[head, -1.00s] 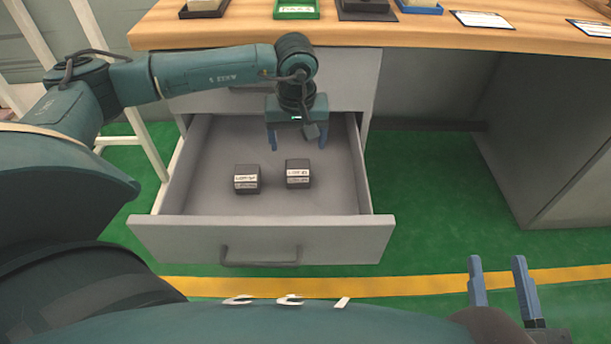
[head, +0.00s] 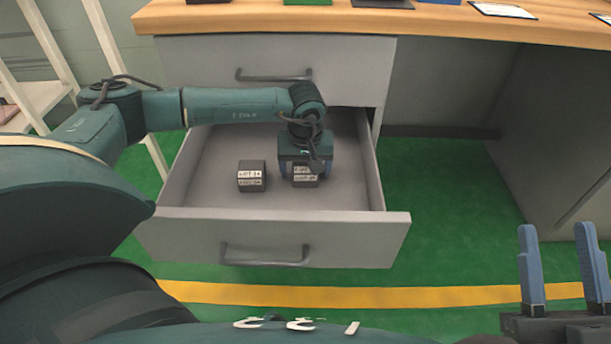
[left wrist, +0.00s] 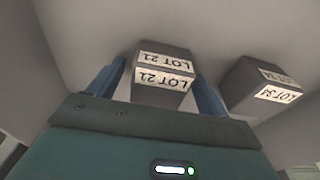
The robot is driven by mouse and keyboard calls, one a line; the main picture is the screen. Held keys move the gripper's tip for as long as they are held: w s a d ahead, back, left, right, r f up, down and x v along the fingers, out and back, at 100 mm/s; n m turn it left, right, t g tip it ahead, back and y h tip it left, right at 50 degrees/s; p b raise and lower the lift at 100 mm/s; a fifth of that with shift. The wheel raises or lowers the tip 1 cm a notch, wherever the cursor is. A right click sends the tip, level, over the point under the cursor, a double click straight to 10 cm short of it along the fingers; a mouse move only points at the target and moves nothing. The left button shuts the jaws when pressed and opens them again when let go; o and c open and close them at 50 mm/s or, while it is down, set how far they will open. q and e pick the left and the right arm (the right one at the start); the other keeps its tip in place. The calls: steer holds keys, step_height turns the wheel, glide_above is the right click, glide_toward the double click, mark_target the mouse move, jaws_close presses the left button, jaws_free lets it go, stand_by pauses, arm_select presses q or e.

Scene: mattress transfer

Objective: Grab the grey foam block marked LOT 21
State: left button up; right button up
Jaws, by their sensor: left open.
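The grey foam block marked LOT 21 (head: 305,181) lies in the open drawer, partly hidden under my left gripper (head: 304,170). In the left wrist view, the LOT 21 block (left wrist: 164,72) stands between the two blue fingers of my left gripper (left wrist: 160,75), which is open with a gap beside the block. My right gripper (head: 557,235) is open and empty at the lower right.
The grey drawer (head: 190,222) is pulled out, its walls surrounding both blocks. The wooden desk top (head: 420,20) lies above and behind, with trays and cards along it. Green floor (head: 440,190) with a yellow stripe is clear to the right.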

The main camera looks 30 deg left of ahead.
arm_select(q)
steer(key=shift+c, duration=0.5)
steer(key=c, duration=1)
steer(key=shift+o, duration=0.2)
steer(key=shift+r, duration=0.15)
